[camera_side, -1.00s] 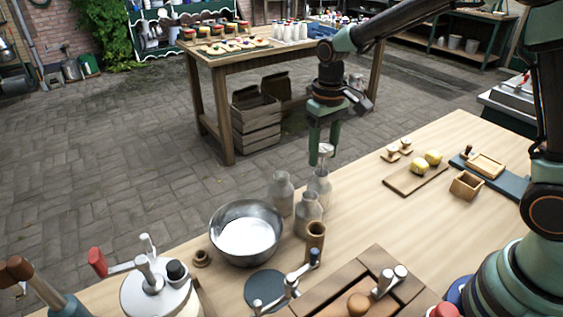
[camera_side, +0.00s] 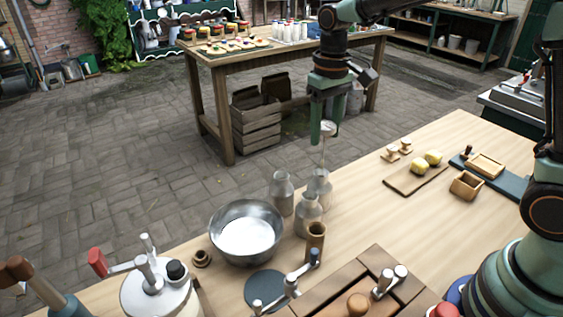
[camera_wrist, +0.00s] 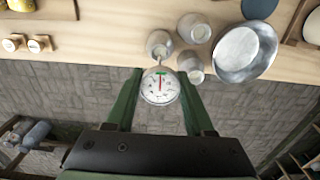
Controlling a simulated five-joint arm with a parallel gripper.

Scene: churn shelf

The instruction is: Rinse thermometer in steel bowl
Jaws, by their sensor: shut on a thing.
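My gripper (camera_side: 322,132) is shut on the thermometer (camera_side: 327,128), holding it upright above the bench. In the wrist view, the thermometer's round white dial with a red needle (camera_wrist: 160,90) sits between my fingers (camera_wrist: 160,104). The steel bowl (camera_side: 216,222) holds white-looking contents and stands on the bench to the left of the bottles. It also shows at upper right in the wrist view (camera_wrist: 270,62).
Two more grey bottles (camera_side: 282,194) (camera_side: 308,215) stand between the thermometer and the bowl. A board with yellow pieces (camera_side: 405,184) lies right.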

